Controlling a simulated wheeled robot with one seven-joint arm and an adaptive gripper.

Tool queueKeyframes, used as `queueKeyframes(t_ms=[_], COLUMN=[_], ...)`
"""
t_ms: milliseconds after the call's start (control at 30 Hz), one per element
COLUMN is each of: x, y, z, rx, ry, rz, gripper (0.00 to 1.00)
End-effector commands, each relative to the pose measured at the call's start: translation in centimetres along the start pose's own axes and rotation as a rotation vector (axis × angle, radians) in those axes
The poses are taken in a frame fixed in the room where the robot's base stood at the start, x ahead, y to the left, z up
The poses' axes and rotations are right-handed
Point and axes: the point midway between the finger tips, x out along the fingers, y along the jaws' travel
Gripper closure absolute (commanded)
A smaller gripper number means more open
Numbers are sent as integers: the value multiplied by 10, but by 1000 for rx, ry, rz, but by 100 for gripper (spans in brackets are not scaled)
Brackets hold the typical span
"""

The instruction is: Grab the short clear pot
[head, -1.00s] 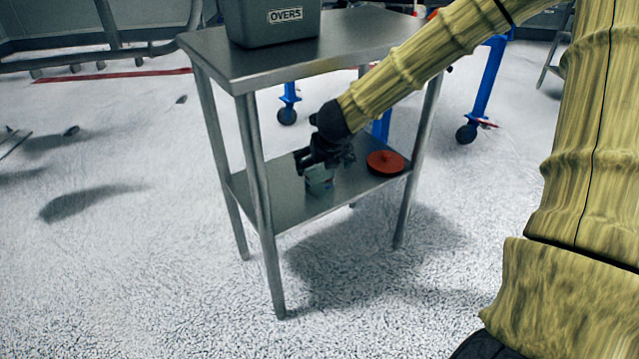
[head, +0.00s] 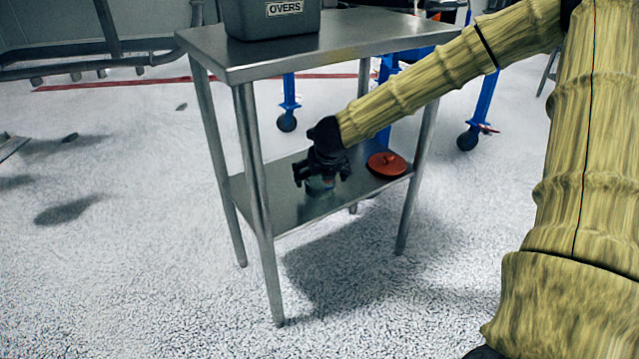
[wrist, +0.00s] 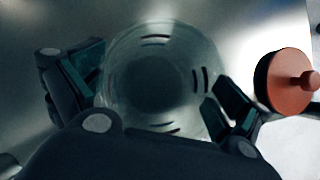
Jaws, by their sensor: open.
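The short clear pot (wrist: 155,45) stands on the lower shelf (head: 275,212) of the steel table. In the wrist view I look down on its round rim and dark slot-like marks. My gripper (head: 322,182) points down over the pot in the head view, hiding most of it; a small part of the pot (head: 318,185) shows between the fingers. In the wrist view my gripper (wrist: 160,98) is open, one finger at the pot's left side and the other at its lower right. I cannot tell whether the fingers touch it.
A round red-orange knobbed object (head: 387,164) sits on the shelf right of the pot; it also shows in the wrist view (wrist: 290,82). A grey bin marked OVERS (head: 270,22) stands on the table top (head: 345,38) above. Table legs (head: 258,190) frame the shelf.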

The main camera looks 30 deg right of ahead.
Motion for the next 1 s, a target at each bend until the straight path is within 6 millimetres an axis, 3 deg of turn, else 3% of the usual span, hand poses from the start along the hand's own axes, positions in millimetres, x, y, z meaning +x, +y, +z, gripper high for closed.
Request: queueKeyframes(t_ms=[33, 300, 667, 1000], x=[0, 0, -3, -30], y=[0, 0, 0, 0], z=[0, 0, 2, 19], rx=[0, 0, -1, -2], ry=[0, 1, 0, -1], rz=[0, 0, 0, -2], gripper=[0, 46, 47, 47])
